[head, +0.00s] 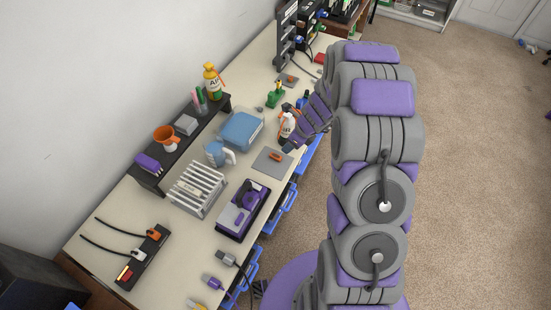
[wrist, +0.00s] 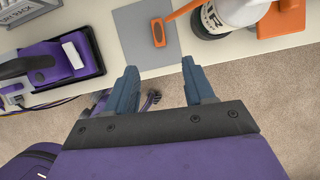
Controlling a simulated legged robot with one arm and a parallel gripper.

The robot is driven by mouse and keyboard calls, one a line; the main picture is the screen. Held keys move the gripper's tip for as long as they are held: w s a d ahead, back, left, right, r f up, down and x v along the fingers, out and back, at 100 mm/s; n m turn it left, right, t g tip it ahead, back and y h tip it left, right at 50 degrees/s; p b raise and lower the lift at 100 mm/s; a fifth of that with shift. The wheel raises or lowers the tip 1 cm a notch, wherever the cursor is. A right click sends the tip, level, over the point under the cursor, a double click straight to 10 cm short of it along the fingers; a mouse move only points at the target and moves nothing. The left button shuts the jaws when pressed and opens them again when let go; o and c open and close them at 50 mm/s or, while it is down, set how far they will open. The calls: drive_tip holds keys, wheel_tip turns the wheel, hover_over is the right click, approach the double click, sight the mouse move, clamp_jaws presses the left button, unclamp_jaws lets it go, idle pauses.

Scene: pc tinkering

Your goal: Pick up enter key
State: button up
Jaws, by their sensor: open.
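I cannot identify an enter key for certain in either view. A small orange piece (wrist: 158,32) lies on a flat grey mat (wrist: 135,28) in the wrist view. It also shows on the mat near the table's front edge in the head view (head: 275,156). My gripper (wrist: 162,78) is open with nothing between its fingers. Its fingertips point towards the table edge, just short of the mat in the wrist view. In the head view my gripper (head: 291,147) is beside the mat and partly hides a white bottle.
The white and orange bottle (wrist: 236,12) stands right of the mat, close to my gripper. A purple and grey device (head: 242,210) is on the left. A slotted white rack (head: 197,188) and a blue container (head: 241,130) stand behind. Blue drawers (head: 284,196) stick out below the table edge.

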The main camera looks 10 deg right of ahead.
drive_tip(key=b, duration=0.2)
hover_over(280, 158)
drive_tip(key=s+d, duration=0.1)
wheel_tip(280, 158, down, 6)
drive_tip(key=shift+d+f, duration=0.15)
drive_tip(key=shift+f, duration=0.1)
drive_tip(key=b+x, duration=0.1)
drive_tip(key=x, duration=0.2)
drive_tip(key=b+x, duration=0.1)
drive_tip(key=x, duration=0.1)
drive_tip(key=shift+s+d+f+b, duration=0.25)
drive_tip(key=shift+f+b, duration=0.05)
drive_tip(key=shift+r, duration=0.1)
drive_tip(key=shift+c, duration=0.4)
clamp_jaws()
